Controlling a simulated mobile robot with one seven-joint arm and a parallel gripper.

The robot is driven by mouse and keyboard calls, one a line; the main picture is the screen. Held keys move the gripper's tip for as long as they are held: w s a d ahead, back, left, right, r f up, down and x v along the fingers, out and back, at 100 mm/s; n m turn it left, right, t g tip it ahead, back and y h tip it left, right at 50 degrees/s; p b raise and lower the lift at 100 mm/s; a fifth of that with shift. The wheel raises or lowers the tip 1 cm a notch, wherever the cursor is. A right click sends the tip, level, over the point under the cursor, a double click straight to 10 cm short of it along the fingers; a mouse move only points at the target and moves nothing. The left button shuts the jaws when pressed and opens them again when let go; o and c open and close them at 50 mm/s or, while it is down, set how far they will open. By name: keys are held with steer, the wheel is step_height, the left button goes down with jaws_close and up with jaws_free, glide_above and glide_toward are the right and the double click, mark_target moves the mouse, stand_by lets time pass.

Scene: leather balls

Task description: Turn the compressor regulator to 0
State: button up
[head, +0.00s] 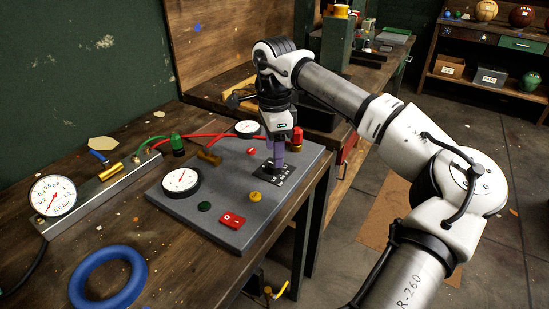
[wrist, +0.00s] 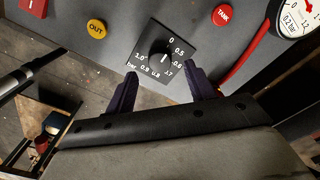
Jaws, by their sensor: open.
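The compressor regulator is a black knob (wrist: 162,57) on a square black dial plate (wrist: 174,74), which also shows in the head view (head: 266,176). White marks run from 0 at the top, through 0.5 and on around to 1.0 bar. A white mark shows on the knob, but its exact setting is too small to read. My gripper (wrist: 160,69) is open, with its purple fingers on either side of the dial in the wrist view. In the head view my gripper (head: 277,161) points down over the plate and hides the knob. I cannot tell whether the fingers touch it.
The grey panel also carries a yellow OUT button (wrist: 97,29), a red TANK button (wrist: 222,15), a red switch (head: 232,220) and a gauge (head: 181,182). A red hose (wrist: 243,65) runs close to the right finger. A blue ring (head: 84,288) lies on the bench.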

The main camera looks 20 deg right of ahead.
step_height(320, 180, up, 10)
steer(key=shift+r, duration=0.15)
steer(key=shift+r, duration=0.1)
stand_by(0.4)
